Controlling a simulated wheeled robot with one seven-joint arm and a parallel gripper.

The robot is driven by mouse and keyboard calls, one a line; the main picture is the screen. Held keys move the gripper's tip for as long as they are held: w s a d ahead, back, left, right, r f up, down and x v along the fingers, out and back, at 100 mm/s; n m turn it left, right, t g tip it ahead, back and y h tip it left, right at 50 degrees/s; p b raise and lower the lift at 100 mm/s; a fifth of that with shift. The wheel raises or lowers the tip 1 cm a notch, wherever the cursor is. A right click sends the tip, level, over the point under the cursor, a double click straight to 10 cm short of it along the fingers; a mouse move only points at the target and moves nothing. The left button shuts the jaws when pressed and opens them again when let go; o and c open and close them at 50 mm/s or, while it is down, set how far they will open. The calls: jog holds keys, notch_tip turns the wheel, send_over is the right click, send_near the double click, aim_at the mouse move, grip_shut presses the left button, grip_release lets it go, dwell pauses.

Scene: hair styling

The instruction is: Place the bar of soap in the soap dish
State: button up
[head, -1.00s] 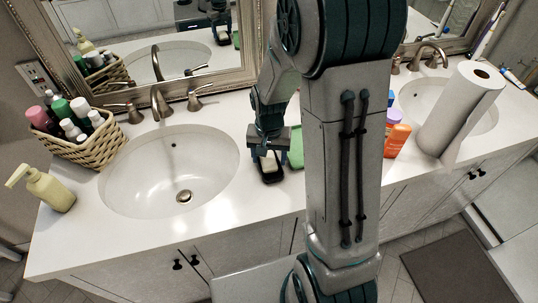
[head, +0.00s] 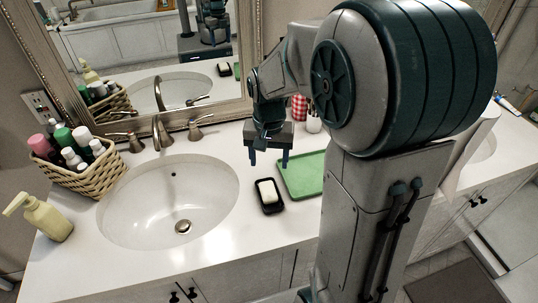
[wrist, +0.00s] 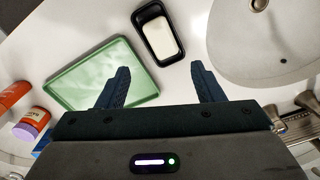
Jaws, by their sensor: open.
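The white bar of soap (head: 267,191) lies inside the small black soap dish (head: 271,208) on the counter, right of the left sink. In the wrist view the soap (wrist: 161,39) also shows within the rim of the black dish (wrist: 142,18). My gripper (head: 268,162) is open and empty, raised above the counter behind the dish. Its two dark fingers (wrist: 160,85) are spread apart in the wrist view, with the dish beyond them and nothing between them.
A green tray (head: 302,181) lies right of the dish. The left sink (head: 140,215) is to its left. A wicker basket of bottles (head: 98,181) and a yellow pump bottle (head: 47,218) stand at far left. Orange and purple containers (wrist: 30,125) show in the wrist view.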

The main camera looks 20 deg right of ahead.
jog(key=s+r+n+t, duration=0.1)
jog(key=s+r+n, duration=0.1)
jog(key=s, duration=0.5)
jog(key=s+r+n+t, duration=0.2)
jog(key=s+r, duration=0.2)
jog(key=s, duration=0.3)
jog(key=shift+s+n, duration=0.25)
jog(key=shift+n, duration=0.15)
dwell(0.5)
